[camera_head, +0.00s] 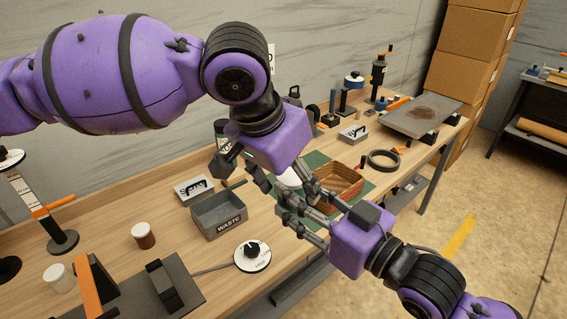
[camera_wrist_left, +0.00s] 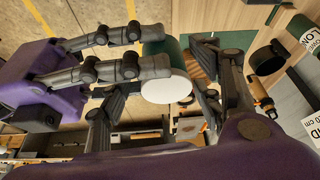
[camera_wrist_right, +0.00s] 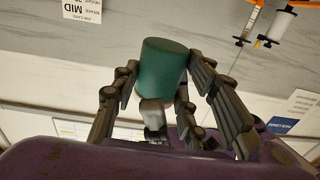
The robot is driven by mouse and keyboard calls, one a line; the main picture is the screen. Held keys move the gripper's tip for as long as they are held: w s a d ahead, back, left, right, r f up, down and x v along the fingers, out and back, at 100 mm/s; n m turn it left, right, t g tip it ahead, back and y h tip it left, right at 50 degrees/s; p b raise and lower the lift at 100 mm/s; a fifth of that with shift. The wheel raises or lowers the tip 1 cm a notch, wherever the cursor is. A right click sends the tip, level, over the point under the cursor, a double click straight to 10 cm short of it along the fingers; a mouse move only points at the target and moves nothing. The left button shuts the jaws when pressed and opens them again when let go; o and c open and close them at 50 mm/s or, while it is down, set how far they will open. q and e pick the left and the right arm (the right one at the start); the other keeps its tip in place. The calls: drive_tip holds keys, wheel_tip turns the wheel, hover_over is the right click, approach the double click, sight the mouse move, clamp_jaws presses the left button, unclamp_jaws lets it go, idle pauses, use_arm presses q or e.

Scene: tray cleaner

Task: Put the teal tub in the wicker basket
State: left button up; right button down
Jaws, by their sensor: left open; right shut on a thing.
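The teal tub (camera_wrist_right: 163,68) is held between the fingers of my right gripper (camera_wrist_right: 165,90), which is shut on it. In the head view only its white end (camera_head: 288,180) shows, beside my right gripper (camera_head: 298,208). In the left wrist view its white end (camera_wrist_left: 166,86) faces the camera. My left gripper (camera_wrist_left: 165,95) is open; the tub appears between its spread fingers, but I cannot tell whether they touch it. In the head view my left gripper (camera_head: 245,170) is just left of the tub. The wicker basket (camera_head: 345,178) stands right behind my right gripper, partly hidden.
A grey WASTE bin (camera_head: 222,217) and a labelled grey box (camera_head: 190,188) stand to the left. A green mat (camera_head: 316,159) lies around the basket. A black ring (camera_head: 384,160) and a stained tray (camera_head: 422,114) are farther right. A white round dial (camera_head: 252,256) is near the front edge.

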use_arm(q)
drive_tip(key=shift+x, duration=1.1)
drive_tip(key=shift+s, duration=0.1)
drive_tip(key=c, duration=1.2)
drive_tip(key=shift+c, duration=0.7)
use_arm(e)
drive_tip(key=c, duration=1)
unclamp_jaws()
